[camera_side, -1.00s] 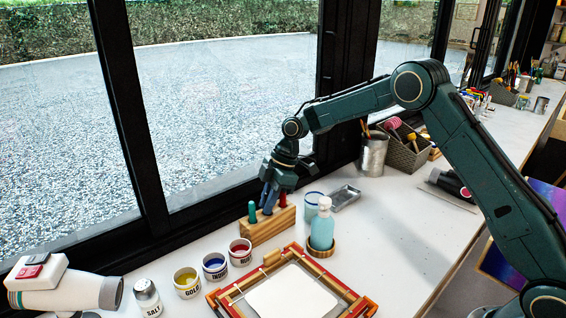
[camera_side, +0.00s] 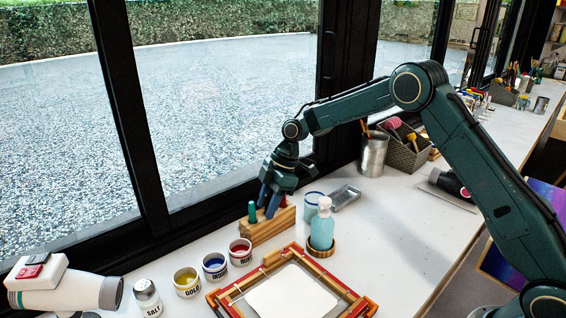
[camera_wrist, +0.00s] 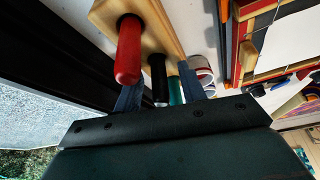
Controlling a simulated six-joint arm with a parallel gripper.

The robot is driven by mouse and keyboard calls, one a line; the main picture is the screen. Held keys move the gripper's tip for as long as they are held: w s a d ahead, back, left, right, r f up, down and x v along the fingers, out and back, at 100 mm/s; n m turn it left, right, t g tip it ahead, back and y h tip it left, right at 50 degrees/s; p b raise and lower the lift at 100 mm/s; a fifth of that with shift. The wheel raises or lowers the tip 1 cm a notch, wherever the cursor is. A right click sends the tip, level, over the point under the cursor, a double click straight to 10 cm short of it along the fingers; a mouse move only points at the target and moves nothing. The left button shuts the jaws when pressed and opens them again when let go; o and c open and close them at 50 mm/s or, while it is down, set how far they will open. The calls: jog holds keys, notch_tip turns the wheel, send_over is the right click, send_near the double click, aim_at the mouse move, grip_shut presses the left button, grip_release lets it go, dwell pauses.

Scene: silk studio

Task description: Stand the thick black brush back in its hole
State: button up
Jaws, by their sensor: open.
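The thick black brush (camera_wrist: 158,78) stands in the wooden block (camera_wrist: 102,14), between a red-handled brush (camera_wrist: 128,50) and a teal-handled brush (camera_wrist: 175,91). My gripper (camera_wrist: 161,76) is open, with one blue finger on each side of the black brush; whether either touches it I cannot tell. In the side view my gripper (camera_side: 268,207) is low over the block (camera_side: 262,233) and its fingers hide the black brush. The teal handle (camera_side: 252,211) rises left of the fingers. How deep the black brush sits is not clear.
Paint pots labelled in several colours, such as the red one (camera_side: 240,252), stand in front of the block. A wooden frame (camera_side: 292,286) lies in front. The window is close behind.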

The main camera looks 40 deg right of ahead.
jog(key=shift+r, duration=0.15)
jog(key=v, duration=1.3)
jog(key=shift+d+r, duration=0.2)
jog(key=shift+r, duration=0.05)
jog(key=shift+s, duration=0.1)
jog(key=s+a+r+m+t+h, duration=0.1)
jog(key=s+r+m, duration=0.4)
jog(key=s, duration=0.4)
jog(key=s+r+m+t+h, duration=0.1)
jog(key=s+r+m, duration=0.1)
jog(key=s+r, duration=0.55)
jog(key=s+d+f+m+t+h, duration=0.1)
jog(key=s+f+m, duration=0.2)
jog(key=s, duration=0.7)
jog(key=s+d+f+m+t+h, duration=0.1)
jog(key=s+m, duration=0.4)
jog(key=s, duration=0.6)
jog(key=shift+d+f, duration=0.75)
jog(key=shift+f, duration=0.15)
